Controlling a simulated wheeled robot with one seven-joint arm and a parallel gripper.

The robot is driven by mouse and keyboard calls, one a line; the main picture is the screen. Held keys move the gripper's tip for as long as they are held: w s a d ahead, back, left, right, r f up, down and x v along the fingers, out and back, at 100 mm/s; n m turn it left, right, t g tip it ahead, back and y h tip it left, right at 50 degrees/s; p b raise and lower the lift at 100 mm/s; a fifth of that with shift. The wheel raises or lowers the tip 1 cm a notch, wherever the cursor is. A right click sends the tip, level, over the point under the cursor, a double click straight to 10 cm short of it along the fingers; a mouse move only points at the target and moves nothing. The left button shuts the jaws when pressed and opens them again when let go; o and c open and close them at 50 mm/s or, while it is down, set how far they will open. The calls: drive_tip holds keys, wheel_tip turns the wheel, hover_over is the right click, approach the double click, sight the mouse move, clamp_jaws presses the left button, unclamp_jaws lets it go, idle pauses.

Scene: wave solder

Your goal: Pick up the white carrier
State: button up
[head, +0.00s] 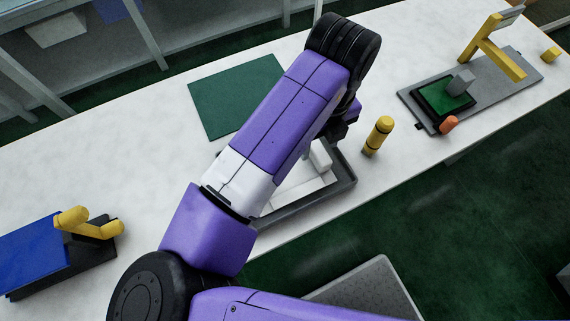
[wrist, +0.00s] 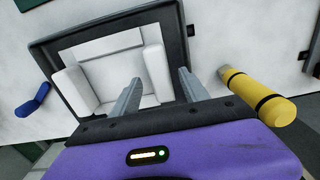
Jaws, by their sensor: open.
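The white carrier (wrist: 108,71) lies inside a dark grey tray (wrist: 176,28) on the bench. It has raised white blocks at its left and right sides. In the head view the carrier (head: 298,192) is partly hidden behind my purple arm, and the tray (head: 308,208) shows around it. My gripper (wrist: 160,88) is open in the wrist view. Its two grey fingers reach over the near right part of the carrier, with nothing seen held between them. I cannot tell whether the fingers touch the carrier.
A yellow cylinder with black bands (head: 378,136) stands right of the tray, close to my gripper. A green mat (head: 238,92) lies behind. A grey plate (head: 519,66) with a yellow clamp (head: 492,48) is far right. A blue block (head: 32,250) with yellow handles is at left.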

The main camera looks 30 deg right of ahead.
sight(317, 147)
drive_tip(key=shift+w+f, duration=0.15)
drive_tip(key=shift+f, duration=1.5)
clamp_jaws()
